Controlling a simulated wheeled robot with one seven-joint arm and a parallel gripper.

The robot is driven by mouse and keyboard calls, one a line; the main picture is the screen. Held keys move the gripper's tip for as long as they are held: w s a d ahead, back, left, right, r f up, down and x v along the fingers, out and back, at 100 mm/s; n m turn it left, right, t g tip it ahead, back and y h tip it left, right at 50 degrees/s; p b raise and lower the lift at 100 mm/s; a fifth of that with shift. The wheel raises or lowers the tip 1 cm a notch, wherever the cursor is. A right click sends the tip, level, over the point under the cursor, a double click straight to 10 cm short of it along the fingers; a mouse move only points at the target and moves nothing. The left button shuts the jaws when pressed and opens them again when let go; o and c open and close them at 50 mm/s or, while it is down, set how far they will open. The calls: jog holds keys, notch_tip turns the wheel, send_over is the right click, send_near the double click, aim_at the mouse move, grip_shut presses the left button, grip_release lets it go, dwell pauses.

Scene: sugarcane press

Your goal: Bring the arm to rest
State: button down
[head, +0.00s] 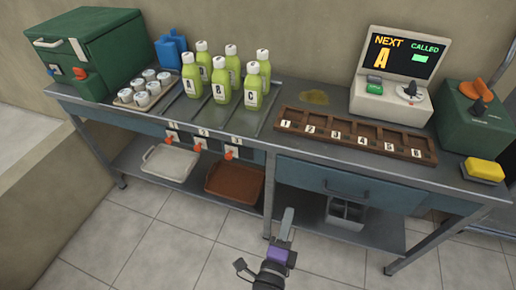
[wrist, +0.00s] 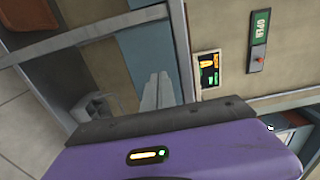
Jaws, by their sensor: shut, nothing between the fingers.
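My gripper (head: 286,222) shows at the lower middle of the head view, in front of the workbench and below its top. Its fingers are together and nothing is between them. The purple part of my wrist shows just behind the fingers. In the wrist view, the grey fingers (wrist: 157,92) stick out beyond the purple housing, with the bench front behind them. My gripper touches nothing that I can see.
The bench top (head: 262,133) holds green bottles (head: 221,80), a wooden numbered rack (head: 355,135), a screen console (head: 398,75) and a yellow sponge (head: 486,169). A drawer (head: 345,184) and lower shelf with trays (head: 234,181) face my gripper. The tiled floor in front is clear.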

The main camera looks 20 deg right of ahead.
jog(key=s+a+r+n+t+y+p, duration=0.1)
jog(key=a+r+n+t+y, duration=0.1)
jog(key=r+n+t, duration=0.3)
jog(key=s+a+r+n+y, duration=0.2)
jog(key=r+n+y, duration=0.15)
jog(key=r, duration=0.35)
jog(key=s+d+r+n+g+y+p, duration=0.1)
jog(key=s+r+n+p, duration=0.1)
jog(key=s+n, duration=0.3)
jog(key=s+d+r+n+g+y+p, duration=0.2)
jog(key=s+n, duration=0.4)
jog(key=s, duration=0.5)
jog(key=s+d+r+n+g+y+p, duration=0.1)
jog(key=s+r+n, duration=0.3)
jog(key=s, duration=0.5)
jog(key=shift+d+n+g+y+p, duration=0.4)
jog(key=shift+d+n+y+p, duration=0.2)
jog(key=shift+d+n, duration=0.2)
jog(key=shift+a+f, duration=0.1)
jog(key=shift+a, duration=0.1)
